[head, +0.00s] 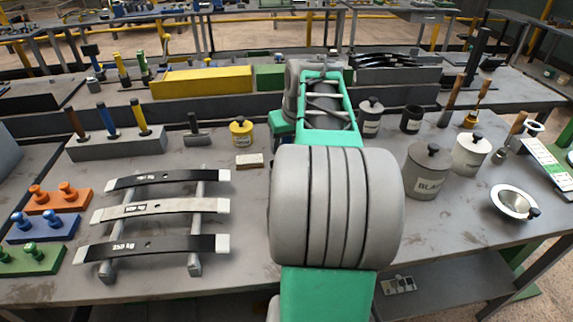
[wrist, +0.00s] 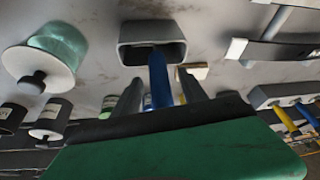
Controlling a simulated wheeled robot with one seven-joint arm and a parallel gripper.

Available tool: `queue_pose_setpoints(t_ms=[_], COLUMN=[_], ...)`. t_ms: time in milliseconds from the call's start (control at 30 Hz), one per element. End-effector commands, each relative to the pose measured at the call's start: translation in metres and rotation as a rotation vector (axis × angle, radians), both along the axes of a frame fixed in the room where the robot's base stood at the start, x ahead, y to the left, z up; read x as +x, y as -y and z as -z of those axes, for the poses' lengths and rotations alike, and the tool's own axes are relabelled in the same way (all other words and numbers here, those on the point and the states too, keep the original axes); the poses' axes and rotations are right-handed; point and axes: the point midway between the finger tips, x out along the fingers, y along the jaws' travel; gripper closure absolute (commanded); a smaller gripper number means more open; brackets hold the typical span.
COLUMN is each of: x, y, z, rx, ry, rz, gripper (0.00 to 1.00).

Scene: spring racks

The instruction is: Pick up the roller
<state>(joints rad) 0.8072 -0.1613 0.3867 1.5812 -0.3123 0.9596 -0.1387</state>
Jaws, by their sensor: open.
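A blue handle (wrist: 160,78) rises from a grey, open-topped rectangular holder (wrist: 140,42) in the wrist view. It may belong to the roller; no roller head shows, and whatever sits inside the holder is hidden. My gripper (wrist: 160,92) is open, seen from behind its dark fingers and green body. The blue handle appears between the two fingers; I cannot tell whether either touches it. In the head view my grey and green arm covers the middle of the bench, so the gripper and this holder are hidden there.
Leaf springs lie on a rack (head: 197,257) at left. A hammer (head: 195,130), yellow jar (head: 241,133) and beige block (head: 250,160) stand behind it. A green jar with white lid (wrist: 40,62) is near the holder.

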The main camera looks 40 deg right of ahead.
Motion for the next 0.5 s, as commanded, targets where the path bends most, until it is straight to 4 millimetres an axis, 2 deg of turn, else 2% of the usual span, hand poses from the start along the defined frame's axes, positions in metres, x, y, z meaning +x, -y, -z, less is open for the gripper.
queue_pose_setpoints(t_ms=[67,500], x=[-0.0001,-0.0002], y=[0.0000,-0.0003], z=[-0.0002,-0.0004], rx=[0.000,0.000], ry=[0.000,0.000], rz=[0.000,0.001], gripper=[0.50,0.86])
